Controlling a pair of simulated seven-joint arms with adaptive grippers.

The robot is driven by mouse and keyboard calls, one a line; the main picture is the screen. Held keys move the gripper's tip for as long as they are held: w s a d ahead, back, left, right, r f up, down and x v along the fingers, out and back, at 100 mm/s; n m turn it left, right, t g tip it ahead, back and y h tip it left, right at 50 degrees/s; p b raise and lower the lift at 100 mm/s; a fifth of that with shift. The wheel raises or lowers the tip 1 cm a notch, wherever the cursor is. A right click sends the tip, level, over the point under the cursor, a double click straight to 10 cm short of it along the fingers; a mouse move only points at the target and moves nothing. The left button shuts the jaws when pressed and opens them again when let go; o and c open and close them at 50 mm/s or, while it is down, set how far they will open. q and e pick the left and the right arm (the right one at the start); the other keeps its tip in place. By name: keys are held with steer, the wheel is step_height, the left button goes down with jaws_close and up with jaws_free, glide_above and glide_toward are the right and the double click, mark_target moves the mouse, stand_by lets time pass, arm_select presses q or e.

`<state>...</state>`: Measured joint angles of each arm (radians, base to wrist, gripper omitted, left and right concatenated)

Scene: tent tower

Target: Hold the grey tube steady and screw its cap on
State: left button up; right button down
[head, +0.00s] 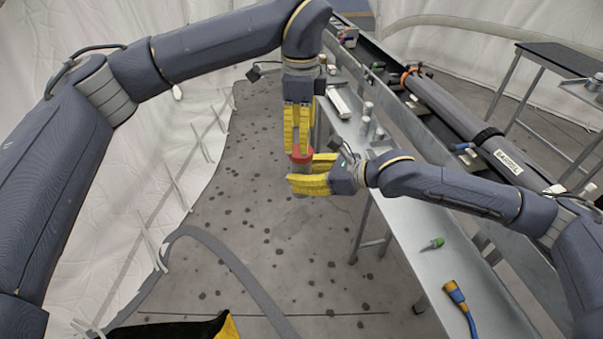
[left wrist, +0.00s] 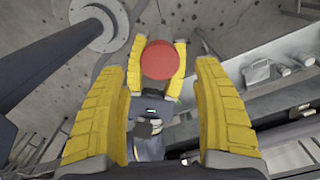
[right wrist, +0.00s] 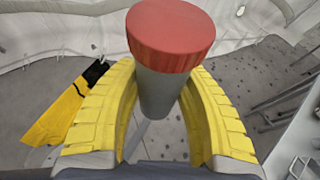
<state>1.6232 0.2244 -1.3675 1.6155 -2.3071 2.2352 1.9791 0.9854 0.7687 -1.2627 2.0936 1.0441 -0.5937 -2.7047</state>
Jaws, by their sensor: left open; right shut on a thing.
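The grey tube (right wrist: 159,92) stands upright between the yellow fingers of my right gripper (right wrist: 165,125), which is shut on it. The red cap (right wrist: 170,35) sits on top of the tube; how tightly it is seated cannot be told. In the head view the cap (head: 301,155) is just below the fingertips of my left gripper (head: 298,148), which points down from above. In the left wrist view the cap (left wrist: 163,60) lies beyond and between the open left fingers (left wrist: 165,85). Most of the tube is hidden by the right fingers in the head view.
A yellow-and-black object (head: 230,328) lies on the floor at the bottom. The tube is held over open floor left of the bench.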

arm_select(q)
glide_above(301, 174)
steer(key=w, duration=0.2)
steer(key=shift+w+f, duration=0.2)
steer(key=shift+f, duration=2.25)
steer(key=shift+c, duration=0.2)
